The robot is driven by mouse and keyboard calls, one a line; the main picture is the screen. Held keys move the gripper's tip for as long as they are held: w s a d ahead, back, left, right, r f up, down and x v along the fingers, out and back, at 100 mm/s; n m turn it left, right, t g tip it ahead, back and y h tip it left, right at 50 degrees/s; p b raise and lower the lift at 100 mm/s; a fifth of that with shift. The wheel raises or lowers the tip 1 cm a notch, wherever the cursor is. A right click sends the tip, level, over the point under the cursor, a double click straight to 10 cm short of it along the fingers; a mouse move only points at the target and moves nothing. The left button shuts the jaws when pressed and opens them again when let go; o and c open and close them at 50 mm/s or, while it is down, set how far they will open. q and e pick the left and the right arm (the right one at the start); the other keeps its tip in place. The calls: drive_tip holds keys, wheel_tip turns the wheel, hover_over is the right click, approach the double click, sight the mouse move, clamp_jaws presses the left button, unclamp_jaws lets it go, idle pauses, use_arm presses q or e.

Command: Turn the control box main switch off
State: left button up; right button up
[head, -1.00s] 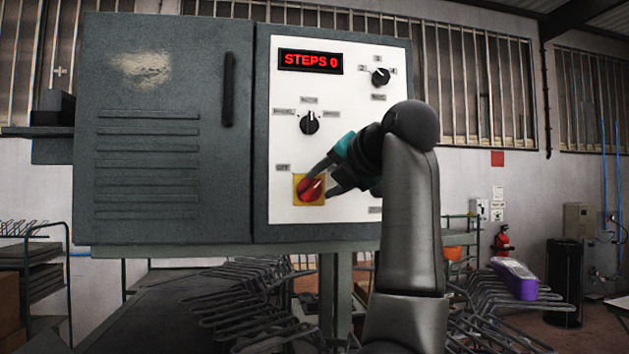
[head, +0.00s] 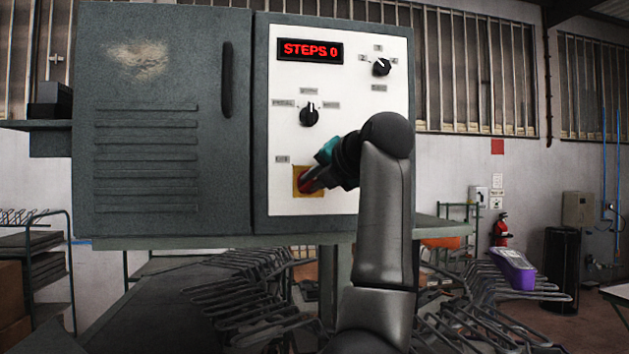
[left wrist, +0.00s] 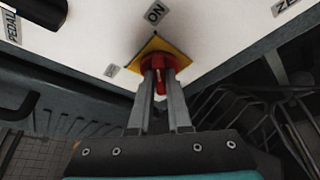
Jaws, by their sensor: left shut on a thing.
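The control box front is a white panel (head: 340,150) on a grey cabinet. The main switch is a red knob on a yellow plate (head: 298,191) at the panel's lower left; it also shows in the left wrist view (left wrist: 158,62). My left gripper (head: 316,182) is shut on the red knob, fingers on either side of it in the left wrist view (left wrist: 159,78). The fingers partly hide the knob, and I cannot tell its exact angle. An ON label (left wrist: 155,13) and another label (left wrist: 111,70) sit beside the plate. My right gripper is not in view.
A red display (head: 310,50) reads STEPS 0. A black selector (head: 309,115) and another black knob (head: 381,67) are above the switch. Metal racks (head: 240,295) stand below the box. A purple-sided object (head: 513,270) lies at right.

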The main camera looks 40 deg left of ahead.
use_arm(q)
clamp_jaws()
drive_tip(key=shift+n, duration=0.3)
drive_tip(key=shift+n+t+h, duration=0.5)
drive_tip(key=shift+n+h, duration=0.4)
drive_tip(key=shift+n, duration=0.3)
drive_tip(key=n+t+h+b, duration=0.1)
drive_tip(key=n+b, duration=0.1)
drive_tip(key=n, duration=0.1)
drive_tip(key=shift+s+a+t, duration=0.1)
drive_tip(key=shift+s+t, duration=0.05)
drive_tip(key=shift+t, duration=0.15)
drive_tip(key=n+t+h+b, duration=0.1)
drive_tip(key=n+t+b, duration=0.1)
drive_tip(key=n, duration=0.1)
drive_tip(key=shift+s+a+h+b, duration=0.1)
drive_tip(key=shift+h+b, duration=0.2)
drive_tip(key=shift+h, duration=0.1)
drive_tip(key=shift+n+t+h+b, duration=0.4)
drive_tip(key=shift+n+t+b, duration=0.6)
drive_tip(key=shift+n+b, duration=0.65)
